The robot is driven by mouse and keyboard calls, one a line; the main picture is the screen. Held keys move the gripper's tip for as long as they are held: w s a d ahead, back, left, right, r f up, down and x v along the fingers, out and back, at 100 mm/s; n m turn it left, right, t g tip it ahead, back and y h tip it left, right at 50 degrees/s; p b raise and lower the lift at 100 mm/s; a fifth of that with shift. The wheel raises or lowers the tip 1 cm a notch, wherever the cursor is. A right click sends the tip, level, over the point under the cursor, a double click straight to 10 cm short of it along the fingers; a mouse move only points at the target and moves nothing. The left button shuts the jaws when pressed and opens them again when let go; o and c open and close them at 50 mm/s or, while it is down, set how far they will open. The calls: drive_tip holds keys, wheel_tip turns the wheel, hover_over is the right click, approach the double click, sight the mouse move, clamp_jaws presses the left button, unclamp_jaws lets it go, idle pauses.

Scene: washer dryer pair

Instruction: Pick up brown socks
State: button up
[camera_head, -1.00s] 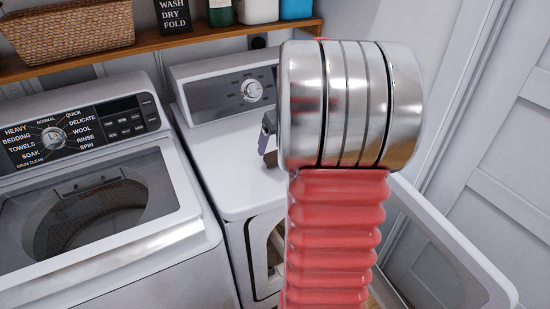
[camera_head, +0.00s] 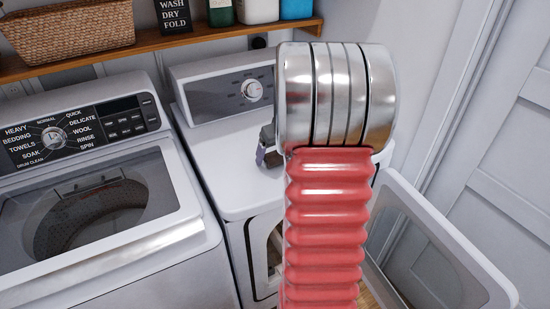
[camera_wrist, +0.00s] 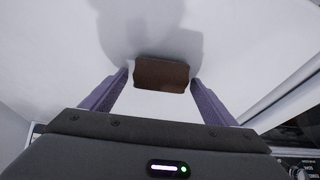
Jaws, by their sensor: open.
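The brown socks (camera_wrist: 162,74) show in the wrist view as a small folded brown block on a white surface, which looks like the dryer top (camera_head: 232,180). My gripper (camera_wrist: 160,80) is open, with its two purple fingers on the left and right of the socks. The fingertips look close to the socks' sides; I cannot tell whether they touch. In the head view, part of my gripper (camera_head: 266,152) shows above the dryer top, left of my red and silver arm. The socks are hidden in the head view.
A top-loading washer (camera_head: 100,200) with a see-through lid stands left of the dryer. The dryer's front door (camera_head: 440,250) hangs open at the right. A wooden shelf (camera_head: 175,38) above holds a wicker basket (camera_head: 68,32), a sign and bottles.

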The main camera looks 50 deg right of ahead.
idle(0.5)
drive_tip(key=c, duration=1.1)
drive_tip(key=shift+r, duration=0.1)
wheel_tip(320, 180, up, 10)
drive_tip(key=shift+f, duration=0.1)
idle(0.6)
